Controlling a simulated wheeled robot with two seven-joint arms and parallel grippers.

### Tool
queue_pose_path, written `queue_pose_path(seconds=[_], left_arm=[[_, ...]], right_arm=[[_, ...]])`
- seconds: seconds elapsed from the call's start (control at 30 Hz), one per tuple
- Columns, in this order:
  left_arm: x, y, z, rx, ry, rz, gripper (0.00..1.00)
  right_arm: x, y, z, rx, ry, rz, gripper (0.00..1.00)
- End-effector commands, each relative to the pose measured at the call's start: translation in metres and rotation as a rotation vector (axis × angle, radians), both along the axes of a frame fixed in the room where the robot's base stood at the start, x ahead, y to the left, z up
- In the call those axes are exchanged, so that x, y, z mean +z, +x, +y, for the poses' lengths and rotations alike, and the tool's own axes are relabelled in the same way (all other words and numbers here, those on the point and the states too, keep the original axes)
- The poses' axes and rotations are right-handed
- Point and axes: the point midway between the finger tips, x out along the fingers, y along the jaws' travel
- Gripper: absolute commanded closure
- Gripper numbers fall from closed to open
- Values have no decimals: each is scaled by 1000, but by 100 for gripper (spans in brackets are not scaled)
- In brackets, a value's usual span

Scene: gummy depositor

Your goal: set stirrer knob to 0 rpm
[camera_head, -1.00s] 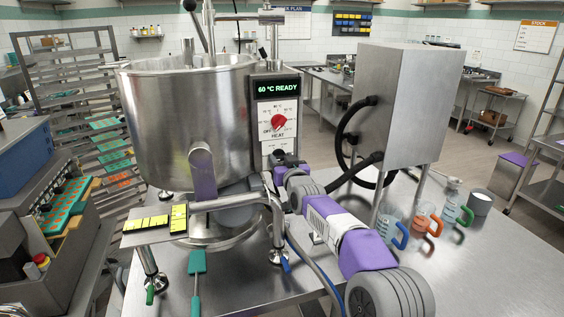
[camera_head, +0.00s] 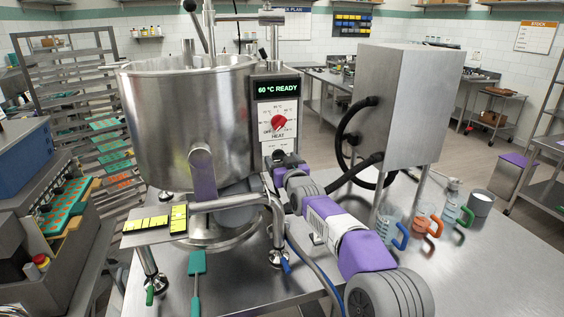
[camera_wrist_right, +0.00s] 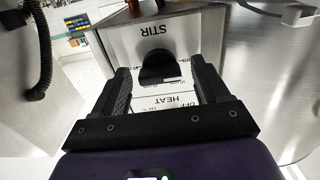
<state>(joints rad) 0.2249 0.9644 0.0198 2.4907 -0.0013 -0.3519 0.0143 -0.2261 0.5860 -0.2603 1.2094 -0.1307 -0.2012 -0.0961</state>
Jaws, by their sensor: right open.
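The stirrer knob (camera_wrist_right: 158,70) is black and sits below the upside-down STIR label in the right wrist view. My right gripper (camera_wrist_right: 160,78) is open, with one finger on each side of the knob and a gap visible on both sides. I cannot tell how deep the fingers reach around it. In the head view my right gripper (camera_head: 275,159) is small and low on the control panel, below the red HEAT knob (camera_head: 278,122). The stirrer knob is hidden there, and its setting cannot be read. My left gripper is not in view.
The steel kettle (camera_head: 185,120) stands left of the panel, whose display (camera_head: 277,87) reads 60 °C READY. Jugs with coloured handles (camera_head: 428,225) stand on the table at right.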

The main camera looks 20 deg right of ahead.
Motion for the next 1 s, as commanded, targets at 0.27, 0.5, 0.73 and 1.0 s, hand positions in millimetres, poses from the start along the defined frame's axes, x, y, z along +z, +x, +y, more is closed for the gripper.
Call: queue_pose_path(seconds=[0.27, 0.5, 0.73, 1.0], left_arm=[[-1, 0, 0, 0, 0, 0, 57], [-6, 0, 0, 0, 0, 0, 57], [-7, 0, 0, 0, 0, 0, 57], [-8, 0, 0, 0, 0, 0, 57]], right_arm=[[1, -5, 0, 0, 1, -1, 26], [1, -34, -1, 1, 2, -2, 26], [1, -63, -2, 1, 1, -2, 26], [0, -76, -3, -1, 1, -1, 26]])
